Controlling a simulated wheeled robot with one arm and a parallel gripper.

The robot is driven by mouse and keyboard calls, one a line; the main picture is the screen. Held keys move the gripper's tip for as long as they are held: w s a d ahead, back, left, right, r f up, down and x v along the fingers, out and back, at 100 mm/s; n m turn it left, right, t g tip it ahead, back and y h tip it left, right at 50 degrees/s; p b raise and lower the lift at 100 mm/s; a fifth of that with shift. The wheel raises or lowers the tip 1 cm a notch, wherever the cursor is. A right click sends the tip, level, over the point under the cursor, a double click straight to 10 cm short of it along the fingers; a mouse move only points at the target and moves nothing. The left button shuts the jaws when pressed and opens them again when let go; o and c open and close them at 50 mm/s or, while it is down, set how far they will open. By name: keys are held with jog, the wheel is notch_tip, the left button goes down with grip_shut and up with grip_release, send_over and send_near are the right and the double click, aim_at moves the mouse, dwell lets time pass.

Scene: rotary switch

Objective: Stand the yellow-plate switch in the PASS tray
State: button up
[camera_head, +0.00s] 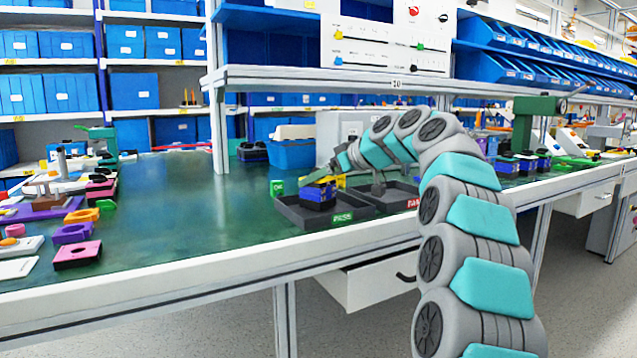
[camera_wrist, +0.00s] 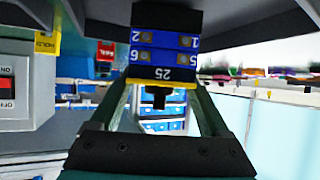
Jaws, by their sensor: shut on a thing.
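The switch (camera_head: 319,194) has a blue and black body and a yellow plate on top. It appears upright inside the black PASS tray (camera_head: 343,216), toward its left part; I cannot tell whether its base touches the tray floor. In the wrist view, my gripper's fingers (camera_wrist: 160,92) are on both sides of the knob.
A second dark tray with a red label (camera_head: 413,203) stands right of the PASS tray. A shelf edge (camera_head: 300,78) hangs above. The green mat (camera_head: 190,200) to the left is clear.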

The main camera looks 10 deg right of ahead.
jog(key=shift+f, duration=0.25)
jog(key=shift+f, duration=0.15)
jog(key=o, duration=1.4)
jog(key=shift+o, duration=0.2)
jog(key=shift+r, duration=0.2)
jog(key=v, duration=1.2)
jog(key=shift+f, duration=0.1)
